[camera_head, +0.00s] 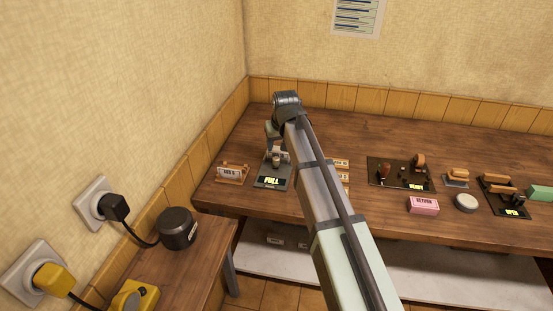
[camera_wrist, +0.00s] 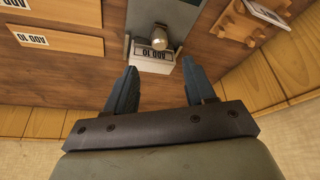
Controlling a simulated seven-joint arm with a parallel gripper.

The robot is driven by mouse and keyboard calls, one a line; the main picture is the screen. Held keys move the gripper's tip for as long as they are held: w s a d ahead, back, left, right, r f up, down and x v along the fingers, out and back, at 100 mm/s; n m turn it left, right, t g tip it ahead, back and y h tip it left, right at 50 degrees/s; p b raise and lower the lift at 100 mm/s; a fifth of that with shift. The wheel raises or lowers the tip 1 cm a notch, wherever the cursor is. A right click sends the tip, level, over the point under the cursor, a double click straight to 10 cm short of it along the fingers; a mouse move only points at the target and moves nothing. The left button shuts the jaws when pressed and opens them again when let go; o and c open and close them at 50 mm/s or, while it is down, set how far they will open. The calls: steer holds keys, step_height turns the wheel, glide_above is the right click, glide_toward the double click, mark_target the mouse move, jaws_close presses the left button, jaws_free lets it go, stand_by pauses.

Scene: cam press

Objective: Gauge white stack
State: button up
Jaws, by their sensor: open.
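In the wrist view my gripper (camera_wrist: 160,68) is open, with its two blue-grey fingers apart. A white block (camera_wrist: 152,66) with a black-printed label, upside down here, sits just beyond and between the fingertips; I cannot tell whether they touch it. A metal knob (camera_wrist: 160,37) stands right behind the block on a grey device (camera_wrist: 140,22). In the head view this device (camera_head: 272,182) stands at the left of the table with a lit display reading "FULL". My arm hides part of it. I cannot make out a white stack as such.
Labelled wooden plates (camera_wrist: 58,40) lie beside the device. A wooden stand with a white card (camera_head: 231,173) is on its other side. Further right are a dark panel (camera_head: 400,187), a pink "RETURN" box (camera_head: 424,206), a round pale disc (camera_head: 467,203) and a green block (camera_head: 541,194).

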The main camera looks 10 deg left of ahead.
mark_target(277, 159)
steer(key=x, duration=1)
steer(key=shift+f, duration=0.15)
steer(key=shift+c, duration=0.3)
jaws_close()
